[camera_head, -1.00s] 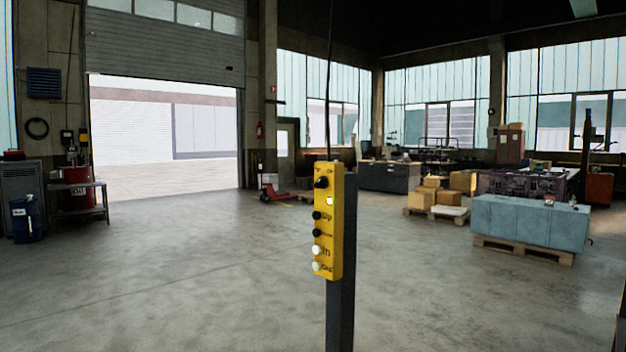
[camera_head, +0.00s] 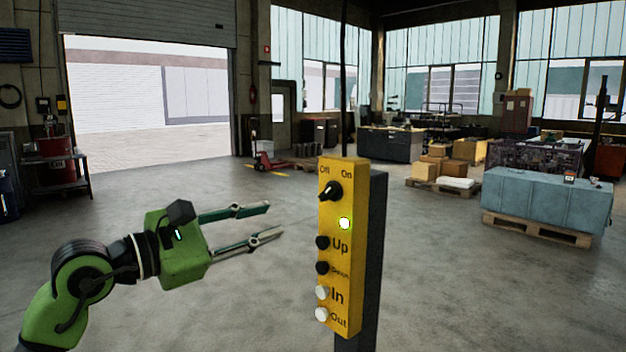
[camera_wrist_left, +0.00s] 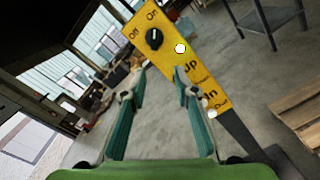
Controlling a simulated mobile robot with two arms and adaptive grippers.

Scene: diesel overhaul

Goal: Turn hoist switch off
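The yellow hoist control box (camera_head: 342,245) stands on a dark post in the middle of the head view. Its black rotary switch (camera_head: 330,191) sits at the top under the labels Off and On, and its pointer looks turned toward On. In the left wrist view the box (camera_wrist_left: 178,58) and switch (camera_wrist_left: 154,39) show tilted, beyond the open fingers. My right gripper is not in view.
Black and white buttons marked Up, Down, In and Out run down the box below the lamp. A grey-blue block (camera_head: 545,203) on a pallet and cardboard boxes (camera_head: 436,165) stand at the back right. The floor around the post is clear.

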